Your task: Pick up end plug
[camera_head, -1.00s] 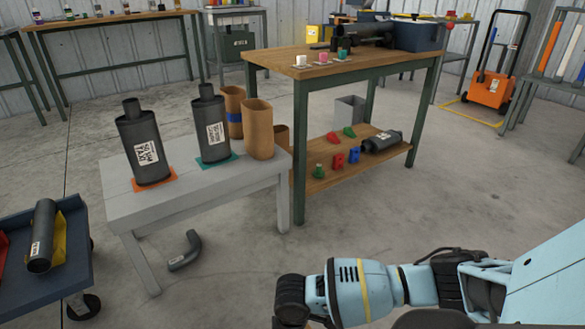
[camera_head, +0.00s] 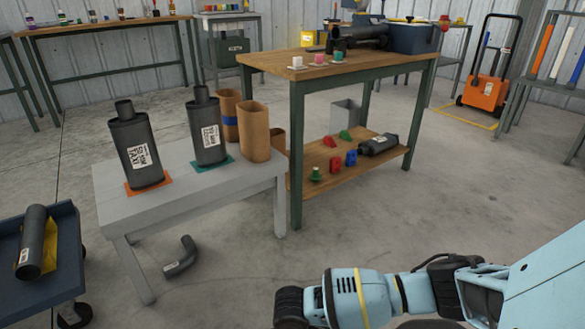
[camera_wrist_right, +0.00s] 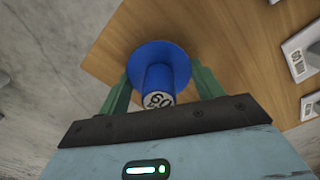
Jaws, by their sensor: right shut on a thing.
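The end plug (camera_wrist_right: 158,58) shows in the right wrist view as a blue piece with a round, wide flange and a narrower stem bearing a "60" label. My right gripper (camera_wrist_right: 160,80) has its green fingers shut on the stem, one on each side, with the flange beyond the fingers. A wooden surface lies behind the plug; whether they touch cannot be told. In the head view my right arm enters from the right, but its gripper and the plug are out of sight. My left gripper is not in view.
Two dark mufflers (camera_head: 139,150) (camera_head: 207,130) stand on a grey bench (camera_head: 150,215). A wooden table (camera_head: 270,62) has small coloured parts on its lower shelf. A bent pipe (camera_head: 181,258) lies on the floor. A blue cart (camera_head: 62,270) stands left. The floor at centre right is clear.

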